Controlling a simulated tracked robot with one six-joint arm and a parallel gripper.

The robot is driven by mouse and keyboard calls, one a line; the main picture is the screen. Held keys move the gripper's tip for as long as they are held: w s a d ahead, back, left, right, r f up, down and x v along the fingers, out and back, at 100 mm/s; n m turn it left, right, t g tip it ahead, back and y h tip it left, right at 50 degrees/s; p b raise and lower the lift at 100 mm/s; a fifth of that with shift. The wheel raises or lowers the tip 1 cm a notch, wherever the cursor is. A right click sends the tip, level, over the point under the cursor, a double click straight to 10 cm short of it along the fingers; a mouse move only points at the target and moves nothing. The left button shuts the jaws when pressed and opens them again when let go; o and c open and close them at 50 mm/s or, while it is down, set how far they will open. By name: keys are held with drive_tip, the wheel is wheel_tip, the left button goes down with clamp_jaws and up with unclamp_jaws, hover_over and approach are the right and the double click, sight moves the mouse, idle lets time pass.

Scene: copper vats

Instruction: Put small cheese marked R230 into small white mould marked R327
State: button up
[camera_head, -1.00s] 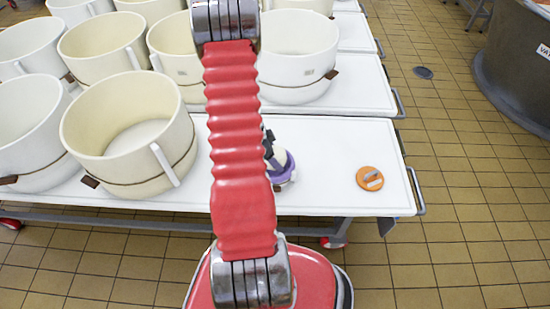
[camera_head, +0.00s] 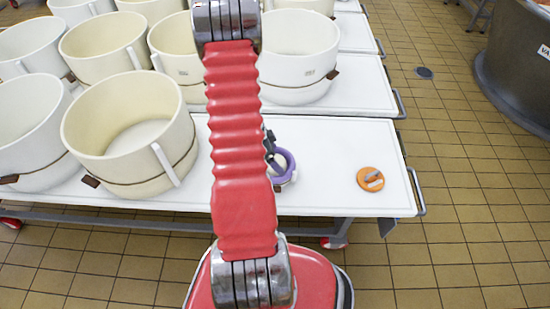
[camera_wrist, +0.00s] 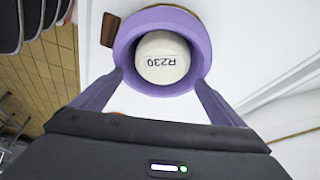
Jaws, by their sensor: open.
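The small cheese (camera_wrist: 163,60), pale and round with R230 on its top, sits inside a thick purple ring (camera_wrist: 126,48) in the wrist view. The ring also shows on the white table in the head view (camera_head: 290,163), partly behind my arm. A pale edge and a brown tab (camera_wrist: 108,29) show beside it. I cannot read R327 on it. My gripper (camera_wrist: 160,84) is open, with its purple fingers reaching to both sides of the ring. I cannot tell whether they touch it. In the head view my arm hides most of the gripper.
Large cream moulds (camera_head: 130,120) crowd the left of the table (camera_head: 325,185). A large vat (camera_head: 515,65) stands at right.

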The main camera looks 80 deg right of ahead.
drive_tip(key=shift+r, duration=0.1)
drive_tip(key=v, duration=1.3)
drive_tip(key=shift+r, duration=0.3)
drive_tip(key=shift+w+a, duration=0.1)
idle(0.4)
